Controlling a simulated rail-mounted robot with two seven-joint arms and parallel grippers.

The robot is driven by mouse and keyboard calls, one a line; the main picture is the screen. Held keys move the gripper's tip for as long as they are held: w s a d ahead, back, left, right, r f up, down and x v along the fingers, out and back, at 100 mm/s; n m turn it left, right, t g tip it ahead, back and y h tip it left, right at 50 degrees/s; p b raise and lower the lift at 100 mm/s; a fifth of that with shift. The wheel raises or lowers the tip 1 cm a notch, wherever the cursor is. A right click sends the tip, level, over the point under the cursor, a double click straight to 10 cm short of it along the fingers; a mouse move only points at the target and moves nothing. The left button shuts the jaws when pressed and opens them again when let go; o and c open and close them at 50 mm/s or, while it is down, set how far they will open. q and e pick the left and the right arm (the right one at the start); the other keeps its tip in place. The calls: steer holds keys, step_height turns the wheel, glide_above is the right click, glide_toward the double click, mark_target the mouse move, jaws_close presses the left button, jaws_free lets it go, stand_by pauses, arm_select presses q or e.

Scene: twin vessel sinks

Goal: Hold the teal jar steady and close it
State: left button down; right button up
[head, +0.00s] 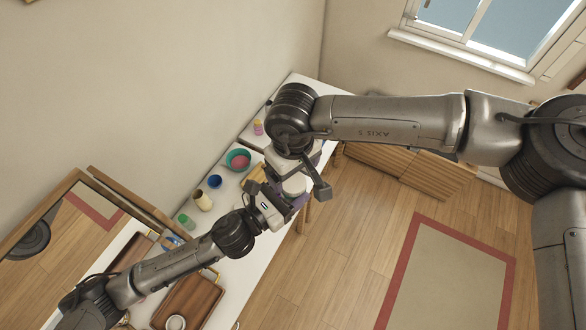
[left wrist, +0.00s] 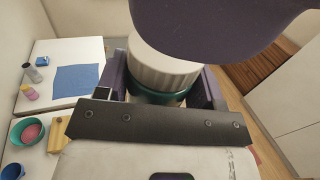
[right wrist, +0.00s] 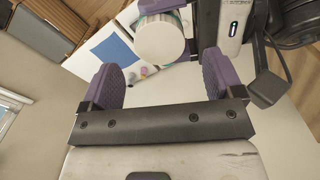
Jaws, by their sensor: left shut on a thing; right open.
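The teal jar (left wrist: 160,98) stands between the purple fingers of my left gripper (left wrist: 165,88), which is shut on its body. A ribbed white lid (left wrist: 165,68) sits on top of the jar; I cannot tell how tightly. The lid also shows in the head view (head: 294,187) and at the top of the right wrist view (right wrist: 162,40). My right gripper (right wrist: 162,72) is open, its purple fingers apart, and the lid appears beyond and between them. One right finger covers the top of the left wrist view. Most of the jar's body is hidden.
The white counter (head: 225,215) holds a teal bowl (head: 238,159), a blue cup (head: 215,181), a beige bottle (head: 202,201), a green-capped bottle (head: 186,221) and a wooden tray (head: 195,297). A blue cloth (left wrist: 78,79) lies beyond. Open floor lies to the right.

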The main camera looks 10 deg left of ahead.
steer(key=shift+o, duration=1.1)
step_height(320, 180, up, 12)
steer(key=shift+f, duration=0.1)
stand_by(0.4)
